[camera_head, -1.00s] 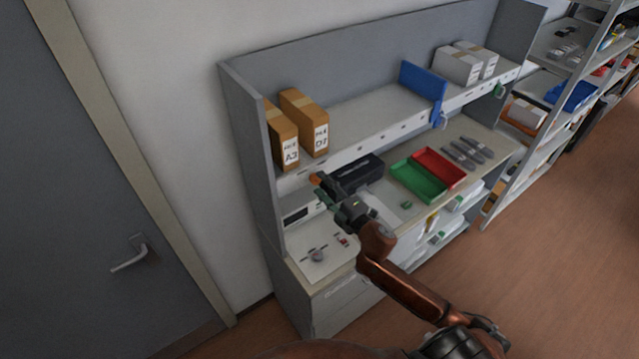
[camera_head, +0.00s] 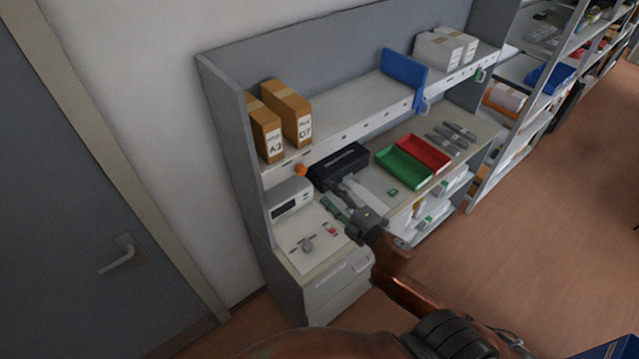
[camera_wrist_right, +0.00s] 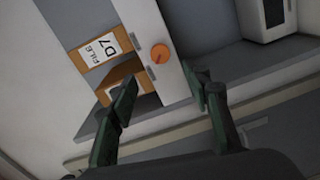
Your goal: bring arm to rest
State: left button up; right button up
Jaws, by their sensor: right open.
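My right arm (camera_head: 405,285) reaches in from the bottom right over the desk. My right gripper (camera_head: 335,205) is in front of the black device (camera_head: 340,165), above the desk top as seen from the head. In the right wrist view the dark green fingers of this gripper (camera_wrist_right: 163,88) stand apart with nothing between them. Beyond them in that view are a brown file box marked D7 (camera_wrist_right: 95,50) and an orange knob (camera_wrist_right: 160,53). My left gripper is not in view.
The desk (camera_head: 310,268) has a shelf with file boxes (camera_head: 288,115), a blue panel (camera_head: 404,80) and white boxes (camera_head: 440,50). Green (camera_head: 404,168) and red (camera_head: 428,153) trays lie on it. A shelf rack (camera_head: 500,140) stands right. Floor to the right is open.

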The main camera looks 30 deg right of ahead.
jog(key=s+d+f+m+g+h, duration=0.2)
jog(key=s+f+m+g, duration=0.1)
jog(key=s+f+m, duration=0.4)
jog(key=s+d+f+m+g+h, duration=0.2)
jog(key=d+f+m+g+h, duration=0.15)
jog(key=f, duration=0.45)
jog(key=s+a+f+m+g+y, duration=0.2)
jog(key=s+a+f+m+g, duration=0.15)
jog(key=s+a+f, duration=0.35)
jog(key=s+a+f+m+g+y, duration=0.25)
jog(key=s+f+g, duration=0.2)
jog(key=s, duration=0.45)
notch_tip(320, 180, down, 39)
jog(key=s+a+b, duration=0.1)
jog(key=b, duration=0.9)
jog(key=s+f+g+b, duration=0.1)
jog(key=s+f+b, duration=0.3)
jog(key=s+f, duration=0.6)
jog(key=s+f+g+b, duration=0.1)
jog(key=s+f+b, duration=0.3)
jog(key=s+f, duration=0.6)
notch_tip(320, 180, down, 7)
jog(key=shift+f+n+b, duration=0.1)
jog(key=shift+n+b, duration=0.25)
jog(key=shift+b, duration=0.05)
